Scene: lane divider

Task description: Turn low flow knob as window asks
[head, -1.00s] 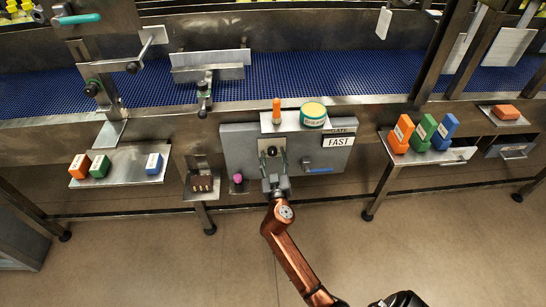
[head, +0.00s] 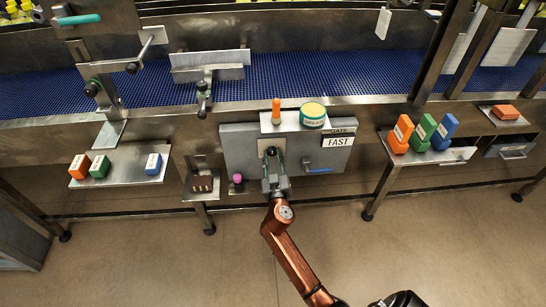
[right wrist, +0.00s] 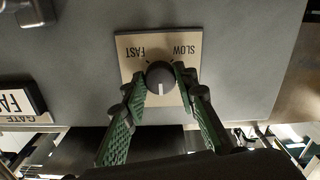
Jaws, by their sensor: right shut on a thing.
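The dark round knob (right wrist: 160,77) sits on a beige plate (right wrist: 125,55) marked FAST and SLOW, both upside down in the right wrist view. Its white line points to the bottom of that view, away from the words. My right gripper (right wrist: 163,84) is shut on the knob, one green-padded finger on each side. In the head view my right gripper (head: 272,160) reaches the grey panel (head: 237,148) from below and partly covers the plate. The window (head: 338,141) to the right reads FAST under GATE. My left gripper is out of view.
An orange marker (head: 276,111) and a green tub (head: 313,115) stand on the shelf above. A pink knob (head: 237,178) is at lower left. Side shelves hold coloured boxes. The floor in front is clear.

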